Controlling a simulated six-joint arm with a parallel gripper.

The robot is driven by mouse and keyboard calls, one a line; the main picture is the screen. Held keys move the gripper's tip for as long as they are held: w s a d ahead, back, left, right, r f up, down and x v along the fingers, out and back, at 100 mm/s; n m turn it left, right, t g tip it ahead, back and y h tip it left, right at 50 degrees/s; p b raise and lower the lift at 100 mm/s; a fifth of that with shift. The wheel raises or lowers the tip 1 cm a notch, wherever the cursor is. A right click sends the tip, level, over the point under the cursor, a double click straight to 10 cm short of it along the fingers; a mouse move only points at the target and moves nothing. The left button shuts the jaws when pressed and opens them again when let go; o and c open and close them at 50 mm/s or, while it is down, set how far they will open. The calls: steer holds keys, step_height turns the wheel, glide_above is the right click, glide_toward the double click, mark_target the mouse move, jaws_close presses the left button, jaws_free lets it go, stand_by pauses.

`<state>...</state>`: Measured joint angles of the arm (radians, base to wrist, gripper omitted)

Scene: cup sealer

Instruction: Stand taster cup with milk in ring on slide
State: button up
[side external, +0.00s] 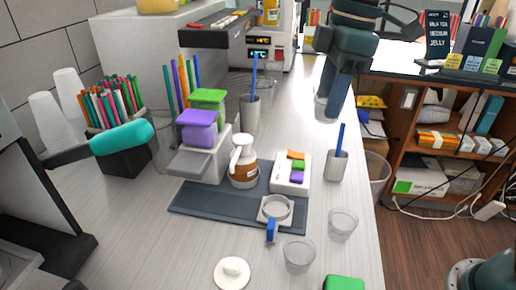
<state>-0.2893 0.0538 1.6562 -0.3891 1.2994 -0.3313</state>
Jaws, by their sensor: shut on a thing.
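My gripper (330,106) is at the upper right of the counter, pointing down. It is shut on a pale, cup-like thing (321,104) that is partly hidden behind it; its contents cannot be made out. A pale round ring (277,208) with a blue tab (271,230) is at the front right of the dark flat base (215,202). My gripper is well behind this ring, apart from it. Two clear cups, one (343,223) to the right and one (298,256) in front, stand on the counter; I see no milk in them.
A grey cup with a blue stick (337,165) stands near the counter's right edge. A white lid (232,273) lies in front.

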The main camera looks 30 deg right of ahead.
steer(key=w+a+n, duration=0.2)
steer(key=a, duration=0.6)
steer(key=shift+r, duration=0.35)
steer(key=shift+f, duration=0.1)
glide_toward(272, 211)
steer(key=shift+w+a+f, duration=0.15)
steer(key=shift+w+a, duration=0.15)
steer(key=shift+f, duration=2.15)
steer(key=shift+f, duration=0.15)
steer(key=o, duration=0.7)
